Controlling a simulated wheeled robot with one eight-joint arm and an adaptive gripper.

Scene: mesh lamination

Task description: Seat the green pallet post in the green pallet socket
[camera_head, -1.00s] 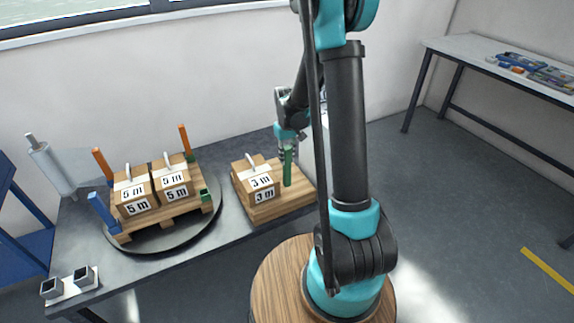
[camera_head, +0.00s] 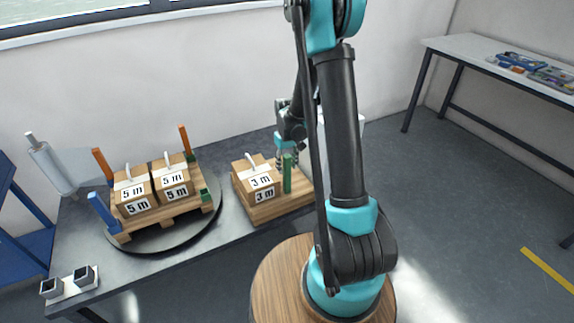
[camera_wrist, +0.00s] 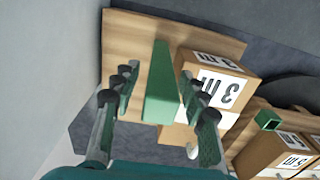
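The green pallet post (camera_head: 287,176) stands upright on a small wooden board beside a box marked 3 m. In the wrist view the green post (camera_wrist: 161,90) lies between my two fingers, with a visible gap on the left side. My gripper (camera_head: 286,157) is open at the post, its fingers partly hidden behind it in the head view; the fingers (camera_wrist: 156,82) do not look closed on it. The green pallet socket (camera_head: 205,196) is at the right front corner of the pallet on the round black plate; it also shows in the wrist view (camera_wrist: 268,120).
The pallet (camera_head: 170,214) carries two boxes marked 5 m, with two orange posts and a blue post (camera_head: 103,212) at its other corners. The 3 m box (camera_head: 262,183) stands close to the green post. A bracket with two square sockets (camera_head: 70,285) lies at the table's front left.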

